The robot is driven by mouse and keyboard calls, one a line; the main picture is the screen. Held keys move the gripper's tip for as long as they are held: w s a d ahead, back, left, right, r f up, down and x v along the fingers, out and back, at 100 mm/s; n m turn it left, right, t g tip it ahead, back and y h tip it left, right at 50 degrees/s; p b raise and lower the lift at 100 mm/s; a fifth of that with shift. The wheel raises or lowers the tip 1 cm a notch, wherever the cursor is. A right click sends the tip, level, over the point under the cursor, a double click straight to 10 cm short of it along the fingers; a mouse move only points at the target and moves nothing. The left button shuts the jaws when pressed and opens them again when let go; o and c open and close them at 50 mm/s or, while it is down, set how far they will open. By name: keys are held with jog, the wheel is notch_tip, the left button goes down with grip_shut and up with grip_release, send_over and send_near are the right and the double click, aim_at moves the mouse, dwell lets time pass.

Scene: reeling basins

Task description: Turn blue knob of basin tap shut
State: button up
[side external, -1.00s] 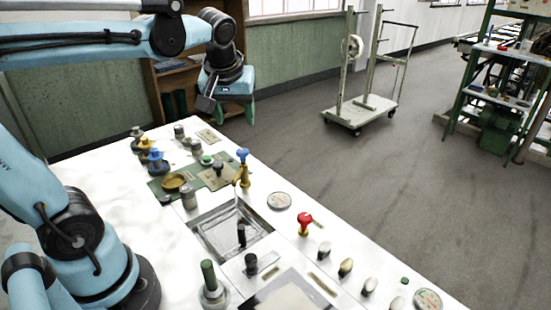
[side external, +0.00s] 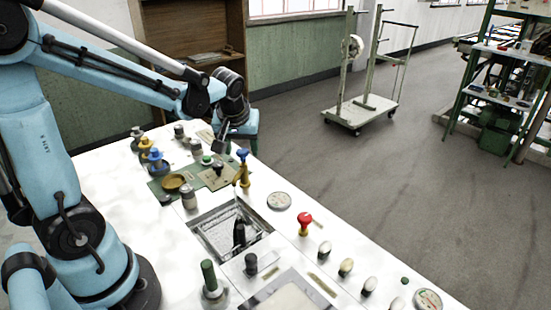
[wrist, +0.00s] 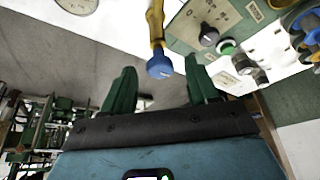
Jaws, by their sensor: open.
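The brass-yellow basin tap (side external: 242,176) stands on the white counter behind the square basin (side external: 203,239). Its blue knob (side external: 242,154) is on top. My gripper (side external: 236,146) is open and empty, pointing down, just above and around the knob's height in the side view. In the wrist view, the blue knob (wrist: 159,67) appears between the tips of the two green fingers (wrist: 161,68), with clear gaps on both sides. The yellow tap body (wrist: 155,25) runs up from it. I cannot tell whether the knob lies within finger depth.
A red-knobbed tap (side external: 305,221) stands to the right. A dark upright object (side external: 239,233) stands in the basin. Open floor lies beyond the counter.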

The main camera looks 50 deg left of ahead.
jog(key=shift+f, duration=0.25)
jog(key=c, duration=1)
jog(key=shift+c, duration=0.2)
